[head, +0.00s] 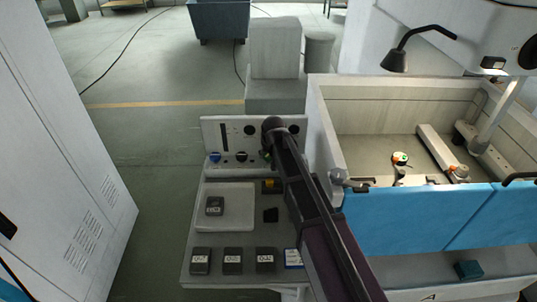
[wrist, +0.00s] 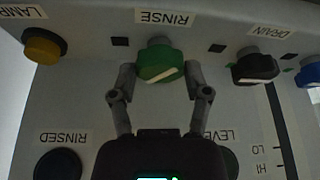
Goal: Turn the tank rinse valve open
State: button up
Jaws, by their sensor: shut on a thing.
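The rinse valve is a green knob (wrist: 155,58) beside the RINSE label in the wrist view. A pale bar on its face lies nearly level across the picture, slightly tilted. My gripper (wrist: 160,75) has one finger on each side of the knob and is shut on it. In the head view, my arm covers most of the knob, and only a little green shows by my gripper (head: 268,150) at the upright control panel (head: 208,132).
A black DRAIN knob (wrist: 255,66) sits right of the green one, and a yellow LAMP knob (wrist: 45,45) left. In the head view, several labelled dark blocks (head: 232,261) lie on the bench (head: 215,240). The blue-fronted tank (head: 392,222) stands close on the right.

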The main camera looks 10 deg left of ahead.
jog(key=n+g+y, duration=0.1)
jog(key=n, duration=0.3)
jog(key=shift+d, duration=0.15)
jog(key=shift+w+n+g+y, duration=0.1)
jog(key=shift+n+g+y, duration=0.35)
jog(key=shift+n, duration=1.05)
jog(key=o, duration=1.1)
jog(key=shift+o, duration=0.2)
jog(key=shift+m, duration=0.5)
